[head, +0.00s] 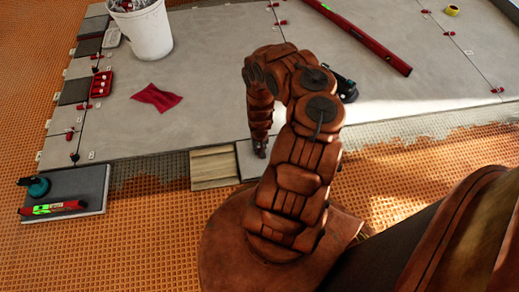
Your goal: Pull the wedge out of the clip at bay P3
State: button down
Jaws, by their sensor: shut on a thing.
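My gripper (260,149) points down at the front edge of the tiled area, low beside a small pale tile (247,163). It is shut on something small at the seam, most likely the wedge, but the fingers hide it. I cannot make out the clip there or any P3 label. Other red wedges in clips show along the seams, such as one (70,134) at the left, one (284,22) at the top and one (497,90) at the right.
A wooden piece (213,167) lies left of the small tile. A dark tile (92,180) at left carries a teal-based tool (36,187) and a red level (52,208).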

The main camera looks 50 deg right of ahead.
jog(key=shift+r+p, duration=2.8)
